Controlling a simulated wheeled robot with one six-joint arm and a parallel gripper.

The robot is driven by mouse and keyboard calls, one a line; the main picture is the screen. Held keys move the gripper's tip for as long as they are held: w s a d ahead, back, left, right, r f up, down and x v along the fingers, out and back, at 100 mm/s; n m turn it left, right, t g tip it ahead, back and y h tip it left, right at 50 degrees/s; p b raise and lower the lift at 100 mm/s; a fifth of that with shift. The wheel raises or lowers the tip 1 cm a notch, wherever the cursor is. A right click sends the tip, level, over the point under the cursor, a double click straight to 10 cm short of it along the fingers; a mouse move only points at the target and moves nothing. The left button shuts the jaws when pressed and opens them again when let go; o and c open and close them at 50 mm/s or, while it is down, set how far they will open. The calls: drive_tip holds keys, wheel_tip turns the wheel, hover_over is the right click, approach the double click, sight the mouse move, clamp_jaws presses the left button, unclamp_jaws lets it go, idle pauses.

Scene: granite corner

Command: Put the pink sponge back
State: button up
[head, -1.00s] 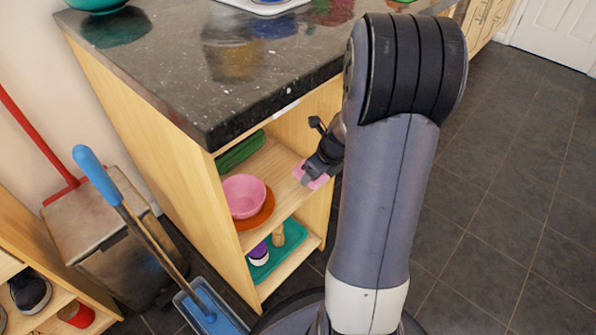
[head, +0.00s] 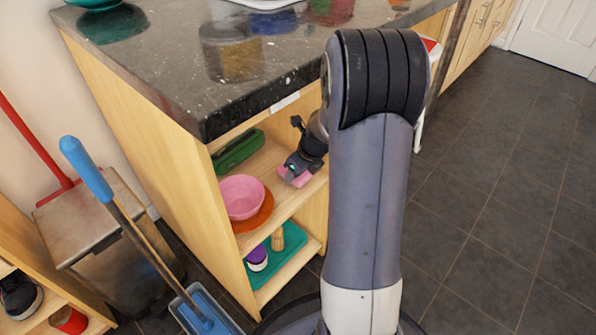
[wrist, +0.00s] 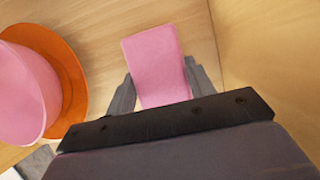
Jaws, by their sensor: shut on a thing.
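The pink sponge (wrist: 156,66) is between the two fingers of my gripper (wrist: 160,88) in the wrist view, and the gripper is shut on it. In the head view, my gripper (head: 294,172) holds the sponge (head: 296,179) at the upper shelf (head: 285,205) of the open wooden unit, right of the pink bowl. I cannot tell whether the sponge touches the shelf board.
A pink bowl (head: 242,196) sits on an orange plate (head: 262,218) left of the gripper. A teal tray (head: 290,240) is on the shelf below. The granite countertop (head: 200,60) overhangs the shelf.

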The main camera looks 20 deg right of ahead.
sight(304, 175)
drive_tip(key=shift+f, duration=0.1)
drive_tip(key=o, duration=1.1)
drive_tip(key=p+v, duration=0.3)
drive_tip(key=v, duration=0.3)
drive_tip(key=shift+r, duration=0.4)
drive_tip(key=shift+s+d+r+p, duration=0.15)
drive_tip(key=shift+s+r+p, duration=0.2)
drive_tip(key=shift+r, duration=0.1)
drive_tip(key=shift+f, duration=0.1)
